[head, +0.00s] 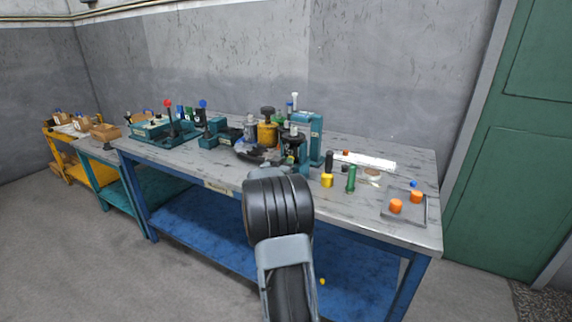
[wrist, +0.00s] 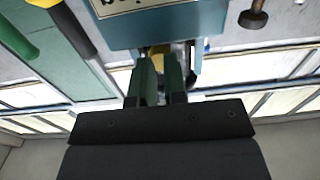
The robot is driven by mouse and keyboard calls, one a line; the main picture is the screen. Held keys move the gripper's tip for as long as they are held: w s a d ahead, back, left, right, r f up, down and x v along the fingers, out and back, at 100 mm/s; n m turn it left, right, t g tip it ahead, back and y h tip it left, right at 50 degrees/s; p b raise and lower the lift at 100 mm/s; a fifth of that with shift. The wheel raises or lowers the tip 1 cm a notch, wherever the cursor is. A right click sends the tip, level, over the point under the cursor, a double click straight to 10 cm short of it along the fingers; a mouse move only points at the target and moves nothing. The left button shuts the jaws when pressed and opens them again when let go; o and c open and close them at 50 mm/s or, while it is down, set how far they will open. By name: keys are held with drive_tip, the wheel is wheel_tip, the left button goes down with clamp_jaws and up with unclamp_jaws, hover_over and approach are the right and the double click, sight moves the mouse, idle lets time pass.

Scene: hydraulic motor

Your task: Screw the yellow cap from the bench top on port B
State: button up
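In the wrist view my gripper (wrist: 160,78) points at a teal block (wrist: 165,25) with a white marked plate (wrist: 125,5). Its two fingers stand a little apart, and a small yellow piece, which looks like the yellow cap (wrist: 157,58), fills the gap at their tips. The cap is mostly covered by the fingers. I cannot tell whether it touches the block, and port B cannot be made out. In the head view the gripper is hidden behind my own arm, near a teal upright unit (head: 309,135) on the bench.
The bench top (head: 350,205) also holds a black-and-yellow cylinder (head: 327,181), a green cylinder (head: 351,180) and a dark plate with orange caps (head: 396,206). The front right edge is fairly clear.

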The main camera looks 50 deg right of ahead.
clamp_jaws()
drive_tip(key=shift+m+b, duration=0.9)
drive_tip(key=shift+m, duration=0.2)
drive_tip(key=shift+c, duration=0.8)
unclamp_jaws()
drive_tip(key=o, duration=0.7)
drive_tip(key=shift+c, duration=0.2)
